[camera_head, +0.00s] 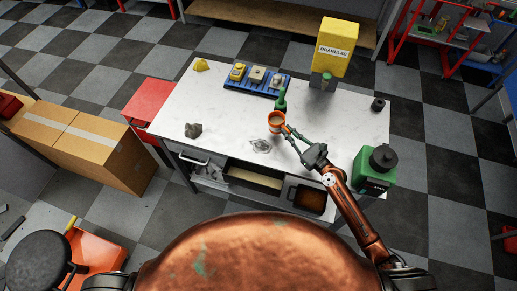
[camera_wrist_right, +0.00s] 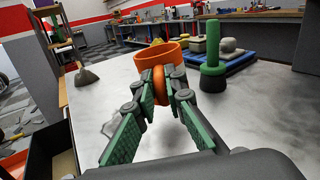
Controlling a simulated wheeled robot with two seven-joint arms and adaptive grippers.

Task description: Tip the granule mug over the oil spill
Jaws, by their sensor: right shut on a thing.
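The orange mug (camera_head: 276,118) is in the grasp of my right gripper (camera_head: 288,130), on the bench's middle. The gripper comes from the lower right and its fingers are shut on the mug's handle. In the right wrist view the mug (camera_wrist_right: 150,62) looks roughly upright, with its lower part partly hidden by the fingers (camera_wrist_right: 161,85). I cannot tell its exact height above the bench. The oil spill (camera_head: 261,146), a shiny grey patch on the white top, lies just in front of the mug, slightly left. My left gripper is not in view.
On the bench (camera_head: 228,124) a green-handled tool (camera_head: 281,99) stands close behind the mug. A blue tray (camera_head: 257,81), a yellow granules box (camera_head: 335,52) and a black cylinder (camera_head: 378,104) are farther back. A grey object (camera_head: 193,130) sits left. A green can (camera_head: 373,170) is right.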

